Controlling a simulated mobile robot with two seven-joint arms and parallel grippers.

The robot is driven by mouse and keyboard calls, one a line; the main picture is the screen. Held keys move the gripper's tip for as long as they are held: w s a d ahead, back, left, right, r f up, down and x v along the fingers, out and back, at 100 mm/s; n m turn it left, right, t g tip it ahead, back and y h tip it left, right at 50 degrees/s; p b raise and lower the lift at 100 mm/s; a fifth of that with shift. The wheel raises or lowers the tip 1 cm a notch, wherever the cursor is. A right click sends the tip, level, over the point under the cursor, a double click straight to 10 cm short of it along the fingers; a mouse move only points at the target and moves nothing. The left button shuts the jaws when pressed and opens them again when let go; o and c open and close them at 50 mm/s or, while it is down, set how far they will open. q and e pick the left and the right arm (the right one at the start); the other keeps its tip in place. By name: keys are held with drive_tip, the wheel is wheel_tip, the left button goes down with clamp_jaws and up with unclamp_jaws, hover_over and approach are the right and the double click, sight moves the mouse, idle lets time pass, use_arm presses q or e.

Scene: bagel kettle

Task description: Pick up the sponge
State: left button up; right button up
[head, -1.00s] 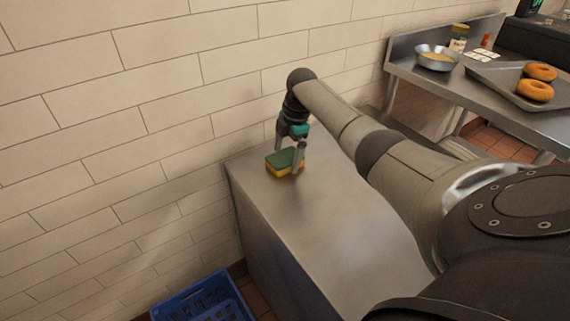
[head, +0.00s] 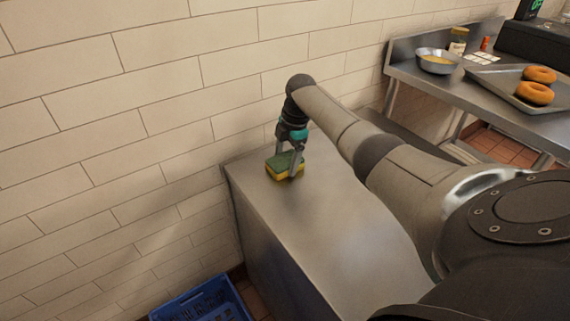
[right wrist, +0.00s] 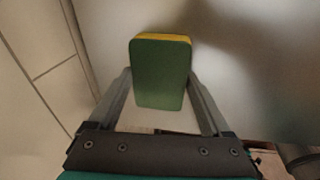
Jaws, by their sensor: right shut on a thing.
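The sponge (head: 285,168), green on top and yellow below, is at the far left corner of the steel counter (head: 300,225). My right gripper (head: 290,164) reaches down over it with a finger on either side and is shut on it. In the right wrist view the green face of the sponge (right wrist: 162,75) shows between the two fingers (right wrist: 160,82), with a yellow edge at its far end. The sponge looks to be at the counter's surface; I cannot tell whether it is lifted at all. My left gripper is not in view.
A tiled wall (head: 120,110) runs close along the left and behind the counter. A blue crate (head: 205,300) is on the floor at lower left. A second steel table at right holds a metal bowl (head: 437,63) and a tray with two bagels (head: 534,93).

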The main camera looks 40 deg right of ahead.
sight(286, 160)
drive_tip(key=shift+c, duration=0.5)
drive_tip(key=shift+r, duration=0.2)
drive_tip(key=shift+r+p, duration=0.5)
drive_tip(key=shift+r, duration=0.4)
wheel_tip(286, 160, up, 4)
drive_tip(key=shift+r+p, duration=0.25)
drive_tip(key=shift+p, duration=0.65)
drive_tip(key=shift+r, duration=0.65)
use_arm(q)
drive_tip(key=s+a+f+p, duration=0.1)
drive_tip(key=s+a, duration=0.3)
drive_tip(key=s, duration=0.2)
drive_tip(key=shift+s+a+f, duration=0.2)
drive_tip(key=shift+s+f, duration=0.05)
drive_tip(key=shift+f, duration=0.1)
use_arm(e)
drive_tip(key=shift+r, duration=1)
